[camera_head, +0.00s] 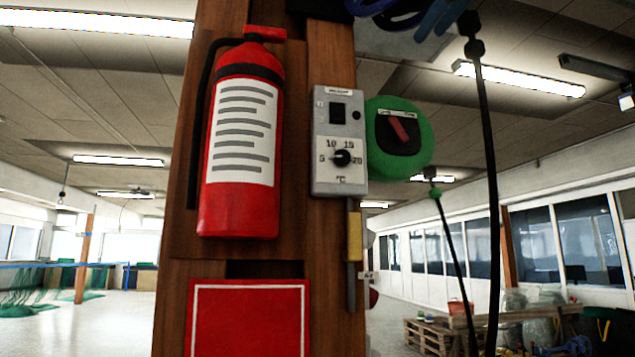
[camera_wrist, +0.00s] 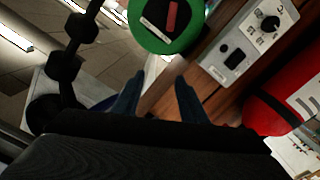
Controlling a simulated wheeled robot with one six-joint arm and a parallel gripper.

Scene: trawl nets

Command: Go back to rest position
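My gripper (camera_wrist: 157,88) shows in the wrist view as two dark blue fingers standing apart with nothing between them. It points toward a wooden post (camera_wrist: 210,88). A round green switch with a red handle (camera_wrist: 165,22) lies beyond the fingertips, apart from them. A grey control box with a dial (camera_wrist: 238,50) is to the right. In the head view, blue finger-like parts show at the top edge, above the green switch (camera_head: 420,150), cut off by the frame.
The post (camera_head: 330,240) carries a red fire extinguisher (camera_head: 240,215), the grey control box (camera_head: 325,180) and a red sign (camera_head: 250,325). Black cables (camera_head: 487,180) hang at the right. A pallet (camera_head: 430,338) and green nets (camera_head: 30,290) stand farther back on open floor.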

